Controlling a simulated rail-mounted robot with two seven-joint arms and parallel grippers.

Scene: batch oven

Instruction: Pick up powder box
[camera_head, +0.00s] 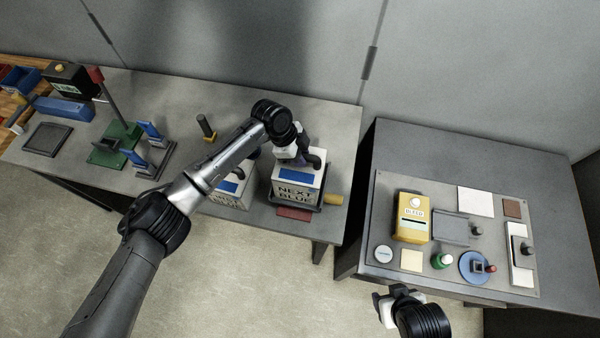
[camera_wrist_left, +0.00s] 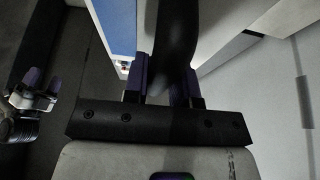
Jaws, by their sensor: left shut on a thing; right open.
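A white box marked NEXT BLUE (camera_head: 296,193) has a blue patch on top and a dark handle. It is over a dark tray on the left table; I cannot tell whether it touches the tray. My left gripper (camera_head: 308,160) is at its top, shut on the dark handle (camera_wrist_left: 175,45), which runs between the purple finger pads in the left wrist view. A second white box with a blue patch (camera_head: 230,187) stands to its left, partly hidden by my left arm. My right gripper (camera_head: 385,308) is open and empty in front of the right table; it also shows in the left wrist view (camera_wrist_left: 40,88).
A red block (camera_head: 294,214) and a yellow piece (camera_head: 333,199) are close to the NEXT BLUE box. A green stand (camera_head: 115,146) with blue parts is further left. The right table holds a board with a yellow unit (camera_head: 411,217). A gap separates the tables.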

